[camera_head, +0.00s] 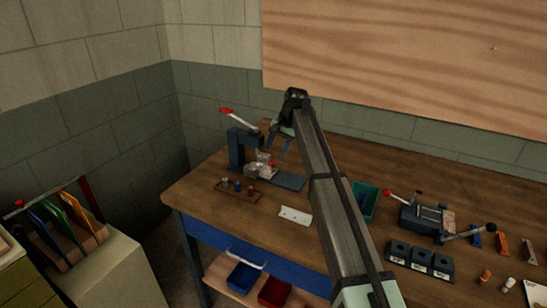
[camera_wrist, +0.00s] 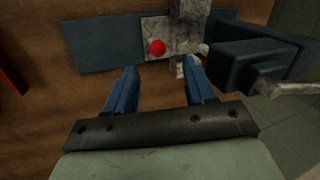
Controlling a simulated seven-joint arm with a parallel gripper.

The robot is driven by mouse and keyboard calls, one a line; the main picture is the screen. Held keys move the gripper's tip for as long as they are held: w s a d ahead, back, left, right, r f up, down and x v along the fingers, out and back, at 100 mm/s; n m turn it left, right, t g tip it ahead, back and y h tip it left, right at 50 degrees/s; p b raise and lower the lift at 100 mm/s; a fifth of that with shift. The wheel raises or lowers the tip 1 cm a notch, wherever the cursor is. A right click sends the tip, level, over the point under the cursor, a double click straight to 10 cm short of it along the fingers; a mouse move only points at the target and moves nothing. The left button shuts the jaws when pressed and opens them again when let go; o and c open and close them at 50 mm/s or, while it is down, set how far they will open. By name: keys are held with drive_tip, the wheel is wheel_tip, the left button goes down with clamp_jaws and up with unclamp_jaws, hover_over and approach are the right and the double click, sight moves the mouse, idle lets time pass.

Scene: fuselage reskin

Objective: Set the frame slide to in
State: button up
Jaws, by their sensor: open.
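A press-like fixture with a dark blue-grey frame (camera_head: 238,148) stands at the left of the workbench. A metal slide block (camera_head: 258,170) with a red knob (camera_head: 271,163) sits on its base plate; I take this to be the frame slide. In the wrist view the red knob (camera_wrist: 158,47) lies just beyond and between my fingertips, on the grey metal block (camera_wrist: 148,31). My gripper (camera_head: 279,147) is open and empty, pointing down above the fixture's base. It also shows in the wrist view (camera_wrist: 160,68). I cannot tell the slide's exact position.
The fixture's red-ended lever (camera_head: 240,119) rises at upper left. A small wooden rack (camera_head: 239,192) and a white plate (camera_head: 295,215) lie in front. A green bin (camera_head: 364,200), another lever fixture (camera_head: 428,220) and dark blocks (camera_head: 420,262) stand to the right.

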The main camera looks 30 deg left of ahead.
drive_tip(key=shift+v, duration=2.4)
